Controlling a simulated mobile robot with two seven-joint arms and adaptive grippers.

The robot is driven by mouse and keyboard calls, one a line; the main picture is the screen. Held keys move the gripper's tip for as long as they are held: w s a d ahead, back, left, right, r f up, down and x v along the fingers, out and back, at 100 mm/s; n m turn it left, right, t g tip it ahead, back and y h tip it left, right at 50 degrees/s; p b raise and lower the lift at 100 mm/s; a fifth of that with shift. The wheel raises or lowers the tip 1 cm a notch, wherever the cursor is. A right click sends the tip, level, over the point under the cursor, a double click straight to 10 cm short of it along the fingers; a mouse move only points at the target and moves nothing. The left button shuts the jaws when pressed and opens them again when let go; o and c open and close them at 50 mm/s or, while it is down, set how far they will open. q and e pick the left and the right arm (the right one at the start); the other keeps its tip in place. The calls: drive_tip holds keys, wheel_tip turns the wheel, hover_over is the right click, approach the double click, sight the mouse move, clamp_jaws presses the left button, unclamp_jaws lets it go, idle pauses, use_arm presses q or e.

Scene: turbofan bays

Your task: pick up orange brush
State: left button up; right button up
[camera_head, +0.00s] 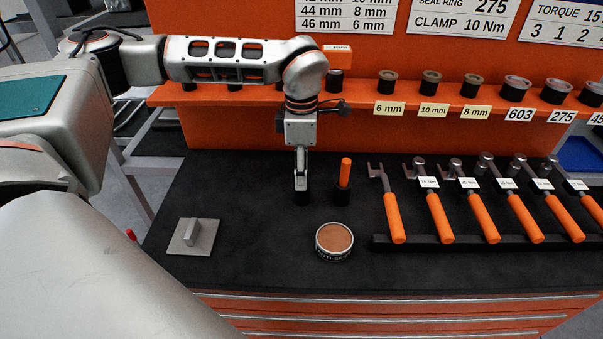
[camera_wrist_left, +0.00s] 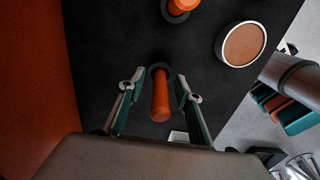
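An orange cylindrical handle (camera_wrist_left: 160,98) stands in a dark round holder between the fingers of my left gripper (camera_wrist_left: 160,88) in the left wrist view. The fingers are open, one on each side, with gaps to the handle. In the head view my left gripper (camera_head: 300,172) points down over a dark holder (camera_head: 302,198), and hides the handle there. A second orange handle (camera_head: 345,172) stands in its own dark holder just to the right; it also shows at the top of the left wrist view (camera_wrist_left: 182,5). I see no bristles, so which one is the brush is unclear. My right gripper is out of view.
A round tin with a brown top (camera_head: 334,238) lies in front of the holders. A grey plate with a block (camera_head: 193,237) lies left. Several orange-handled wrenches (camera_head: 440,218) fill a rack at right. An orange shelf (camera_head: 400,97) with small cups runs behind.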

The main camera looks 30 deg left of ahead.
use_arm(q)
drive_tip(key=shift+f, duration=0.1)
drive_tip(key=shift+c, duration=0.4)
clamp_jaws()
wheel_tip(320, 180, up, 20)
drive_tip(key=shift+b, duration=0.4)
